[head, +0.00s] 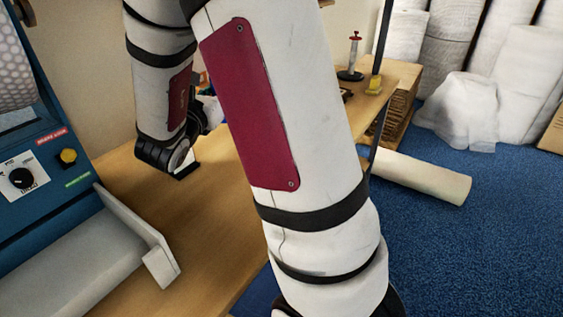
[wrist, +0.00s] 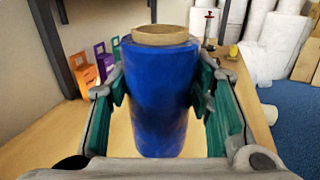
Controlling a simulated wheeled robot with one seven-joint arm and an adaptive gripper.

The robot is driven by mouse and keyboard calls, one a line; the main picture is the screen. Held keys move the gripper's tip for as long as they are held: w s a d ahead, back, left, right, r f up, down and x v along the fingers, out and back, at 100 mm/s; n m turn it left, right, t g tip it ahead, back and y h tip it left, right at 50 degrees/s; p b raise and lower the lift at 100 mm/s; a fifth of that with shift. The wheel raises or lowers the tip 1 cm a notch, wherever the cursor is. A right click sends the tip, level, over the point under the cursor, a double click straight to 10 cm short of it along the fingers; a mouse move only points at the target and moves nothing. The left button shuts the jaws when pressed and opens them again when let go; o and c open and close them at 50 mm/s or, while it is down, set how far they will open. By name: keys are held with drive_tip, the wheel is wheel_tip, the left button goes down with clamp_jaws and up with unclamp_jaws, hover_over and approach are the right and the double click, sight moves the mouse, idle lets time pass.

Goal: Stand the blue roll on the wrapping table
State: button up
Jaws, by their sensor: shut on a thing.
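The blue roll (wrist: 160,105) stands upright in the wrist view, with a brown cardboard core (wrist: 160,35) showing at its top. My gripper (wrist: 158,86) is shut on it, with one green-padded finger on each side. The wooden table top (head: 215,225) lies under my arm in the head view and around the roll in the wrist view (wrist: 65,122). The roll's lower end is partly hidden by the gripper's body, so I cannot tell whether it touches the wood. In the head view my arm hides the roll and the fingers.
A blue machine (head: 45,150) with knobs and a grey tray edge (head: 140,230) stands at the left. Orange, purple and green cartons (wrist: 101,62) line the table's back left. A red-topped stand (head: 352,58) is at the far end. A cardboard-coloured roll (head: 420,177) lies on the blue carpet.

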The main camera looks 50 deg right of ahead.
drive_tip(key=s+d+f+m+g+b, duration=0.45)
drive_tip(key=s+g+b, duration=0.25)
drive_tip(key=s, duration=0.3)
drive_tip(key=s+d+f+m+g+b, duration=0.45)
drive_tip(key=s+f+g+b, duration=0.2)
drive_tip(key=s, duration=0.35)
drive_tip(key=shift+g, duration=0.25)
drive_tip(key=shift+w+d+f+b, duration=0.45)
drive_tip(key=shift+w+d+f, duration=0.35)
drive_tip(key=shift+w+d, duration=0.9)
drive_tip(key=shift+w+d+f+b, duration=0.5)
drive_tip(key=shift+w+d+f, duration=0.4)
drive_tip(key=shift+w, duration=1.5)
drive_tip(key=shift+w+d+f+b, duration=0.45)
drive_tip(key=shift+w+d+f, duration=0.2)
drive_tip(key=shift+w+d, duration=1.1)
drive_tip(key=shift+w+a+f, duration=0.15)
drive_tip(key=shift+w+a, duration=0.15)
drive_tip(key=o, duration=1.3)
drive_tip(key=shift+o, duration=0.2)
